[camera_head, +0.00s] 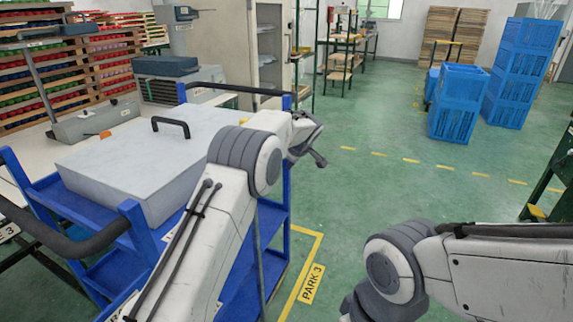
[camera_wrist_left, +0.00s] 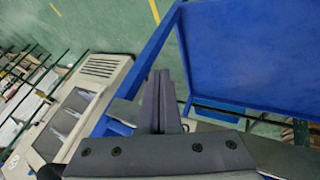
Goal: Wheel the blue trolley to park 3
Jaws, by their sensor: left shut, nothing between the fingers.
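The blue trolley (camera_head: 275,225) stands at the left of the head view, with dark handle bars and a grey lidded box (camera_head: 125,165) on top. A yellow floor line (camera_head: 303,250) with a corner and the label PARK 3 (camera_head: 311,284) lies just right of the trolley. The trolley's visible right side is left of this line; the rest of the marking is hidden. My left gripper (camera_head: 318,158) is beyond the trolley's right side. In the left wrist view its fingers (camera_wrist_left: 161,100) are shut and empty, near blue panels (camera_wrist_left: 250,50).
A pale bench (camera_head: 20,185) and racks of coloured bins (camera_head: 70,65) stand left, close behind the trolley. Blue crates (camera_head: 455,103) are stacked at the back right. A dark green frame (camera_head: 560,165) is at the right edge. Green floor in the middle is clear.

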